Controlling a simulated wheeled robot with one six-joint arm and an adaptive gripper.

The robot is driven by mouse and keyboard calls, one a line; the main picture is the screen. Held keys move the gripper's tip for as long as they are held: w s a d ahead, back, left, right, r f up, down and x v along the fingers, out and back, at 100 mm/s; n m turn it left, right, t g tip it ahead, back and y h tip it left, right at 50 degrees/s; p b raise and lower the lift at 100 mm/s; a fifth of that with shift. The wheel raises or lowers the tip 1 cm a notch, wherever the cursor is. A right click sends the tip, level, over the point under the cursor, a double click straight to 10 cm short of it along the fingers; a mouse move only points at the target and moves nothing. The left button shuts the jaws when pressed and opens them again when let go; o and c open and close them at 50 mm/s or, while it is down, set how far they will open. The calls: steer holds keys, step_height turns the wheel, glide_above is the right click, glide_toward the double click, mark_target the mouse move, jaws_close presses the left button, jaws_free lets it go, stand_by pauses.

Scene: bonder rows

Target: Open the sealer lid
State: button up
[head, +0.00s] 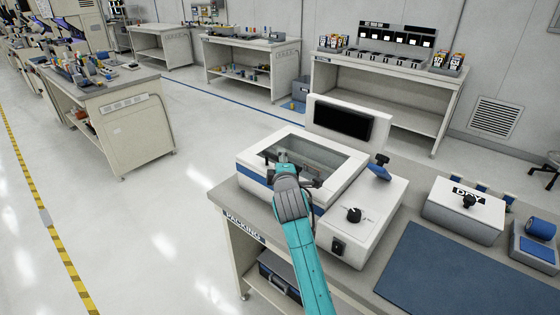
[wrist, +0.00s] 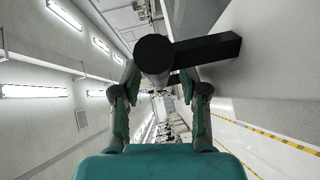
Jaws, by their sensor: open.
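The sealer (head: 262,186) is a white and blue machine on the packing bench. Its lid (head: 344,172), a white frame around a clear window, looks shut and lies flat. My gripper (wrist: 161,85) is at the lid's front edge, mostly hidden behind my teal arm in the head view. In the wrist view a black handle (wrist: 207,51) with a round end lies ahead of and between my open fingers. I cannot tell whether a finger touches it.
An upright panel with a dark screen (head: 342,120) stands behind the lid. A black knob (head: 354,214) and a blue-based lever (head: 379,170) are right of it. A blue mat (head: 440,275) and a white DRY box (head: 463,212) lie further right. The floor at left is clear.

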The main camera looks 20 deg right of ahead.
steer(key=shift+w+d, duration=0.1)
steer(key=shift+w, duration=0.3)
steer(key=shift+c, duration=0.2)
jaws_close()
